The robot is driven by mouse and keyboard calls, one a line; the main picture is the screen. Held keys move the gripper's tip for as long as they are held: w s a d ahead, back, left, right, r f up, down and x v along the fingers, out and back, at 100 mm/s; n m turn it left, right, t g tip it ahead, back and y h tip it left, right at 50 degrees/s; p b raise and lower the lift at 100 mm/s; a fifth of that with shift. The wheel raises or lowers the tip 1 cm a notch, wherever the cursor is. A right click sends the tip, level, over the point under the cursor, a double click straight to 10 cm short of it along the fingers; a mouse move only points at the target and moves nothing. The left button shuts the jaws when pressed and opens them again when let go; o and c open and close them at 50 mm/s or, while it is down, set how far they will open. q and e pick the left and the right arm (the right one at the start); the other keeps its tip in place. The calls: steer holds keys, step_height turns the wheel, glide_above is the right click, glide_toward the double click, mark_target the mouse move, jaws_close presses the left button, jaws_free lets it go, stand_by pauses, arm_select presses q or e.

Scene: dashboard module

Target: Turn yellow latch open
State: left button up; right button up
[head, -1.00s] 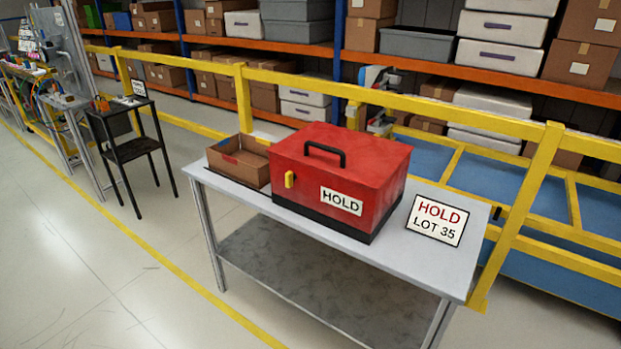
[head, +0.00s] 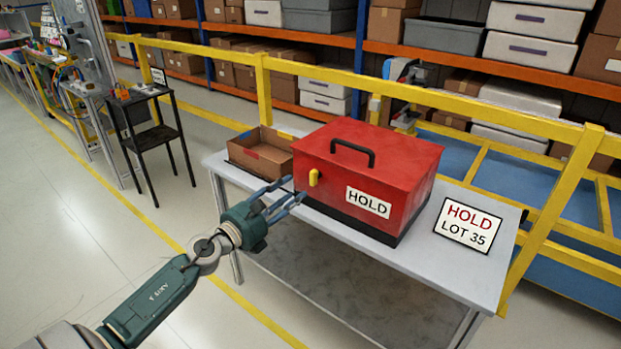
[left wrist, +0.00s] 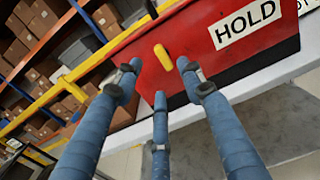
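The yellow latch (head: 313,178) is a small upright piece on the front face of the red box (head: 408,184), near its left end. In the left wrist view the latch (left wrist: 162,57) appears tilted, just beyond the fingertips. My left gripper (head: 289,193) comes in from the left, its blue fingers spread apart. It is just left of the latch and seems short of it, with nothing between the fingers (left wrist: 160,85). The box has a black carry handle on its closed lid and a white HOLD label. My right gripper is in neither view.
The box stands on a grey table (head: 425,262). An open cardboard box (head: 262,152) sits to its left, and a HOLD LOT 35 sign (head: 464,224) lies to its right. A yellow rail (head: 262,90) runs behind the table. A black stand (head: 155,138) is further left.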

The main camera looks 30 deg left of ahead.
mark_target(310, 178)
arm_select(q)
steer(key=w, duration=0.8)
steer(key=shift+d+f+p, duration=0.1)
steer(key=shift+d+p, duration=0.2)
steer(key=shift+p, duration=0.05)
steer(key=shift+s, duration=0.1)
jaws_close()
